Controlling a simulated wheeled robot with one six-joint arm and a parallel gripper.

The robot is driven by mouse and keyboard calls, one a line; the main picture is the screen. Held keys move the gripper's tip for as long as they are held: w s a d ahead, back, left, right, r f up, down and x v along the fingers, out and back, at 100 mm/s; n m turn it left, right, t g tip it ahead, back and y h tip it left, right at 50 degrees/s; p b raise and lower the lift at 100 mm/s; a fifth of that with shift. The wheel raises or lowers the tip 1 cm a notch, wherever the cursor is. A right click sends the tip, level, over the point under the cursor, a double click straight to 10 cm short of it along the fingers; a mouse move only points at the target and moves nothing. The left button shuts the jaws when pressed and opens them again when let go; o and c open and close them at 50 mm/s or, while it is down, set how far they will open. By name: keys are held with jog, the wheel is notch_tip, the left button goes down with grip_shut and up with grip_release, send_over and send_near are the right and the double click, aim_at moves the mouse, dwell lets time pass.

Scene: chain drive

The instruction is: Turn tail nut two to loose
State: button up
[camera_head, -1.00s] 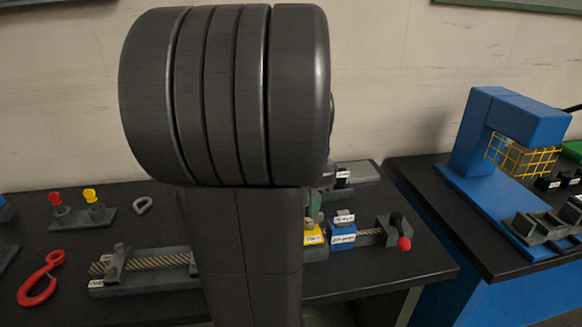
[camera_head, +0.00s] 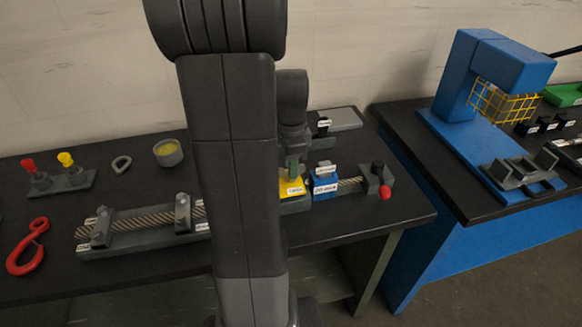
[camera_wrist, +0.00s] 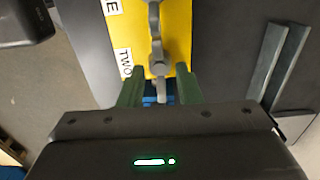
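The yellow block (camera_wrist: 177,40) carries white labels, one reading "TWO" (camera_wrist: 125,62) and one partly cut off that ends in "E". Grey nut hardware (camera_wrist: 157,62) with a narrow upright part runs along the block; the piece beside the "TWO" label lies toward my gripper. My gripper (camera_wrist: 160,88) has its two green fingers apart, one on each side of the grey piece's near end, with gaps visible. In the head view my gripper (camera_head: 292,166) is down at the yellow block (camera_head: 293,189); my arm hides part of the bench.
A wire rope (camera_head: 150,219) in a clamp fixture lies left.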

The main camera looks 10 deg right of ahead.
jog(key=shift+f, duration=0.75)
jog(key=c, duration=0.6)
jog(key=shift+c, duration=0.2)
